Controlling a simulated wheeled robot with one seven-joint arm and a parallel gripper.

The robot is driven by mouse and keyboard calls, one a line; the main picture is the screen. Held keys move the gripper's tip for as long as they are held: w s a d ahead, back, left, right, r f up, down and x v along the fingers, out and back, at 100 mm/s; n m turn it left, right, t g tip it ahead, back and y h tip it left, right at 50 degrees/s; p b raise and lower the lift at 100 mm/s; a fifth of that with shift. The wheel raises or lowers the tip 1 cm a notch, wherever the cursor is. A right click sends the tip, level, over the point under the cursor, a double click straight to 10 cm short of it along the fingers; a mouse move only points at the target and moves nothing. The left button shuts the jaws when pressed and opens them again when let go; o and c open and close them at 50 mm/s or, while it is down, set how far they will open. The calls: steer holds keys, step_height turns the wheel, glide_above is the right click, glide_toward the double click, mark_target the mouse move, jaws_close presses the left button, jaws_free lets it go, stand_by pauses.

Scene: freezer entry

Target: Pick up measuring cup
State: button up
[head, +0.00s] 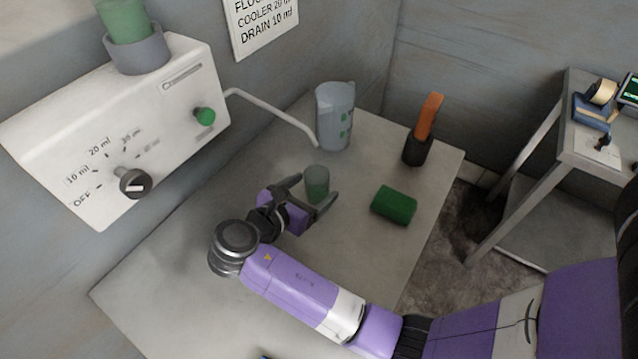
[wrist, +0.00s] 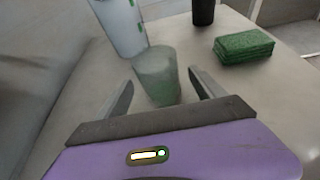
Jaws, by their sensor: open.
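The measuring cup (head: 317,186), a small clear cup with a green tint in its lower part, stands upright on the grey table. My gripper (head: 315,192) is open, with one finger on each side of the cup. In the wrist view the cup (wrist: 157,76) stands between the two fingers of my gripper (wrist: 161,82), with visible gaps on both sides.
A larger clear jug (head: 335,117) stands just behind the cup, near a bent pipe from the white dispenser (head: 120,130). A green sponge (head: 393,205) and a black holder with an orange handle (head: 417,149) are to the right. The table's front is mostly clear.

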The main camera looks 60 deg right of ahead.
mark_target(323, 179)
steer(key=x, duration=0.3)
steer(key=p+x, duration=0.1)
steer(key=x, duration=0.1)
steer(key=shift+d+r, duration=0.2)
steer(key=shift+r, duration=0.05)
steer(key=c, duration=1.6)
steer(key=shift+o, duration=0.2)
steer(key=shift+a+r, duration=0.1)
steer(key=shift+r, duration=0.05)
